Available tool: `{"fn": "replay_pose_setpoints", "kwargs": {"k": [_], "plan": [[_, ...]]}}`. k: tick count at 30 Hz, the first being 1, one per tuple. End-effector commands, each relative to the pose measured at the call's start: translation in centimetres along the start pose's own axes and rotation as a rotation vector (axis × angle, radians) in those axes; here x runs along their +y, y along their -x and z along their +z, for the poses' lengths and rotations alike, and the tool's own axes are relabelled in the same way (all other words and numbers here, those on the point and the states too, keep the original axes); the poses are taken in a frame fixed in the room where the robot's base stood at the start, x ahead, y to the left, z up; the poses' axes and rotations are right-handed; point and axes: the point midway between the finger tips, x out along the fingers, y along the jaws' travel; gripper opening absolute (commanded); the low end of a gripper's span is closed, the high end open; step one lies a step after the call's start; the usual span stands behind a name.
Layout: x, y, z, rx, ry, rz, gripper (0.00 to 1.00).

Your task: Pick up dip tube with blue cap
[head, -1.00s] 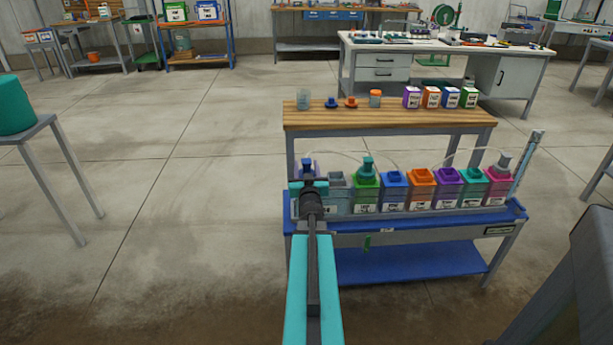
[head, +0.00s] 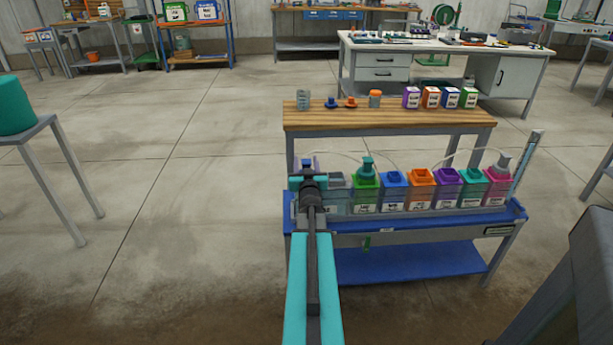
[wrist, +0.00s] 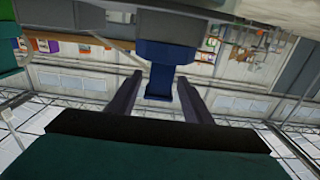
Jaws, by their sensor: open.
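A dark blue cap with a narrower blue part (wrist: 166,58) shows in the wrist view, between and just beyond the two fingertips of my gripper (wrist: 159,80). The fingers are open, with a visible gap on each side of the blue part. In the head view my gripper (head: 307,178) is over the left end of the row of jugs on the blue bench. It hides most of the leftmost container there; a small bit of the blue-purple cap (head: 308,162) shows just behind it. The tube below the cap cannot be made out.
To the right stand a grey open jug (head: 340,190), a green jug with a teal cap (head: 366,188) and several coloured jugs, with thin hoses arching above. A wooden bench (head: 390,119) behind holds a blue cap (head: 331,102), an orange cap (head: 350,102) and small boxes.

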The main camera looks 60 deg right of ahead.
Motion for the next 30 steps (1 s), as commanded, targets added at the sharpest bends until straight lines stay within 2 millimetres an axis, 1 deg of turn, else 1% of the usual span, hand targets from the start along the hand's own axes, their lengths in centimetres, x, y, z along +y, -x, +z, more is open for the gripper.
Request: {"fn": "replay_pose_setpoints", "kwargs": {"k": [1,6,12,30], "plan": [[0.0,-0.7,0.0,0.0,0.0,0.0,0.45],[0.0,-2.0,0.0,0.0,0.0,0.0,0.45],[0.0,-3.2,0.0,-0.001,0.0,0.0,0.45],[0.0,-3.4,0.0,0.0,0.0,0.0,0.45]]}}
